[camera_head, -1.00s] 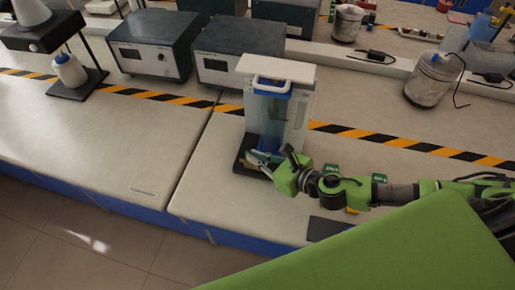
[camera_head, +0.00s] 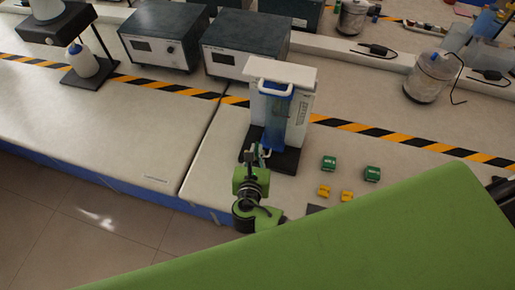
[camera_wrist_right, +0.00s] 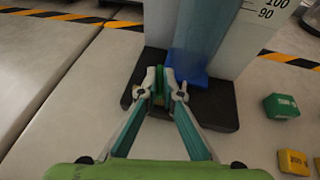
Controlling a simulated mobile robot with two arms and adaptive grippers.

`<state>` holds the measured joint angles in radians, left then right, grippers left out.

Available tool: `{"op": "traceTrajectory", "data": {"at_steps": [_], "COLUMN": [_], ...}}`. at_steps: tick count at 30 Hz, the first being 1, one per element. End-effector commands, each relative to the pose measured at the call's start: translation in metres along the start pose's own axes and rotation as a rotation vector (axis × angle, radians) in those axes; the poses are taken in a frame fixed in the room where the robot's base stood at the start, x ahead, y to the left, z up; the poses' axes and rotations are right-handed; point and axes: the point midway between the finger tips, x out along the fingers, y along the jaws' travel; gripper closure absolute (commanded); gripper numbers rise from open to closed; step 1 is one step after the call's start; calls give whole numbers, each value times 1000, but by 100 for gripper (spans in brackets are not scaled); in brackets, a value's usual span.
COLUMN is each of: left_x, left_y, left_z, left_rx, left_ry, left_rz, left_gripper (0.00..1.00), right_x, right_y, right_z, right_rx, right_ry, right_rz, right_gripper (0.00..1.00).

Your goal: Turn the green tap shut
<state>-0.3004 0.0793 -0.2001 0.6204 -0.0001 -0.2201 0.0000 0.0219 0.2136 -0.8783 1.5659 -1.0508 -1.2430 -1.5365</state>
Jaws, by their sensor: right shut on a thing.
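The green tap (camera_wrist_right: 159,88) sits low at the front of a clear water tank with a blue part (camera_head: 275,115), above its dark base (camera_head: 285,160). Only a small piece of the tap shows in the right wrist view, between my fingertips. My right gripper (camera_head: 255,157) reaches in from the front edge of the bench; it also shows in the right wrist view (camera_wrist_right: 160,92), its two fingers closed on the tap. The tap is too small and covered to read its angle in the head view. My left gripper is not in view.
Green blocks (camera_head: 329,163) and yellow blocks (camera_head: 324,192) lie on the bench right of the tank. Grey instrument boxes (camera_head: 245,45) stand behind it. A striped tape line (camera_head: 345,124) crosses the bench. The bench left of the tank is clear.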

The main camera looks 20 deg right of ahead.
Motion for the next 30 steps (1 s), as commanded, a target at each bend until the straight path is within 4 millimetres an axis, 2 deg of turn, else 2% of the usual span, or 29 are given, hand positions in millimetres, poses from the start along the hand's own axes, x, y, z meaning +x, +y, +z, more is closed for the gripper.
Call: {"op": "traceTrajectory", "data": {"at_steps": [12, 28, 29, 30], "left_x": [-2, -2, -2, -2], "left_y": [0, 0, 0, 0], "left_z": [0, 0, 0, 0], "left_rx": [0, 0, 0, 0], "left_ry": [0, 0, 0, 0], "left_rz": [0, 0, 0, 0], "left_gripper": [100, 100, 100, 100], "right_x": [1, 1, 1, 1], "right_y": [3, 3, 3, 3], "right_z": [0, 1, 1, 1], "right_rx": [68, 76, 76, 76], "right_ry": [0, -1, -1, -1], "right_rz": [-162, -180, -180, -180], "right_gripper": [100, 100, 87, 87]}}
